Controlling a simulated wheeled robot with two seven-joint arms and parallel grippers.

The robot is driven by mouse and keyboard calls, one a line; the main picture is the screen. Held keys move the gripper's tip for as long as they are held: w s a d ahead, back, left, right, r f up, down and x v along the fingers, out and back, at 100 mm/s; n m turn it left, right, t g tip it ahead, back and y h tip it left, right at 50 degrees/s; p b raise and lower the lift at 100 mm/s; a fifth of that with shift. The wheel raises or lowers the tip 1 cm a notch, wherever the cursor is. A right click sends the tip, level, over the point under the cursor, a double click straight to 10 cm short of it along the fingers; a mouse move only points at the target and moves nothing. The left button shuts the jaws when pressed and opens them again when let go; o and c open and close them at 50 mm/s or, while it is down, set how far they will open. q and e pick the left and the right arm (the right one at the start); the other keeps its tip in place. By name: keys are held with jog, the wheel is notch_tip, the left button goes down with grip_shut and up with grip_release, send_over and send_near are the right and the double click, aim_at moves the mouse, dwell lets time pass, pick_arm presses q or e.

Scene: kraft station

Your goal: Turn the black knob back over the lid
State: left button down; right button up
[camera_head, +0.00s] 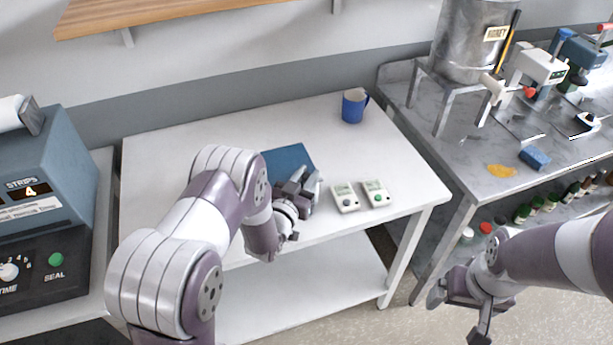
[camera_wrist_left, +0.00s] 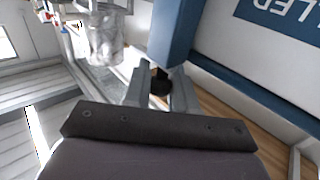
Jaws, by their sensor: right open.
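A small black knob (camera_wrist_left: 160,82) shows in the left wrist view, at the lower end of a blue bar-like part (camera_wrist_left: 176,32). My left gripper (camera_wrist_left: 160,90) has one finger on each side of the knob. I cannot tell whether the fingers press on it. In the head view my left gripper (camera_head: 305,186) is at the front right corner of a flat blue piece (camera_head: 287,158) on the white table; the knob is hidden there. I cannot make out a lid for certain. My right gripper (camera_head: 464,306) is open and empty, low at the right.
Two small white devices (camera_head: 345,197) stand just right of my left gripper on the white table (camera_head: 215,140). A blue mug (camera_head: 354,106) is at the back. A blue sealing machine (camera_head: 45,215) stands left. A grey bench (camera_head: 470,160) with a metal tank (camera_head: 470,45) stands right.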

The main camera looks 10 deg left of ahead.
pick_arm(q)
jog(key=shift+n+y, duration=0.3)
jog(key=shift+y, duration=0.1)
jog(key=n+y+b, duration=0.1)
jog(key=y, duration=0.1)
jog(key=n+y+b, duration=0.1)
jog(key=shift+d+f+y, duration=0.15)
jog(key=shift+y, duration=0.25)
jog(key=n+g+y+b, duration=0.1)
jog(key=n+y, duration=0.2)
jog(key=y, duration=0.1)
jog(key=n+g+y+b, duration=0.1)
jog(key=n+y+b, duration=0.1)
jog(key=n+y, duration=0.1)
jog(key=shift+y+b, duration=0.3)
jog(key=shift+y, duration=0.4)
jog(key=n+g+y+b, duration=0.3)
jog(key=n+g+y, duration=0.2)
jog(key=g, duration=0.1)
jog(key=shift+y, duration=0.4)
jog(key=n+g+y+b, duration=0.2)
jog(key=n+g, duration=0.1)
jog(key=g, duration=0.2)
jog(key=shift+n, duration=0.3)
jog(key=shift+n+g+b, duration=0.3)
jog(key=shift+g+b, duration=0.1)
jog(key=shift+r+g, duration=0.2)
jog(key=shift+g, duration=0.1)
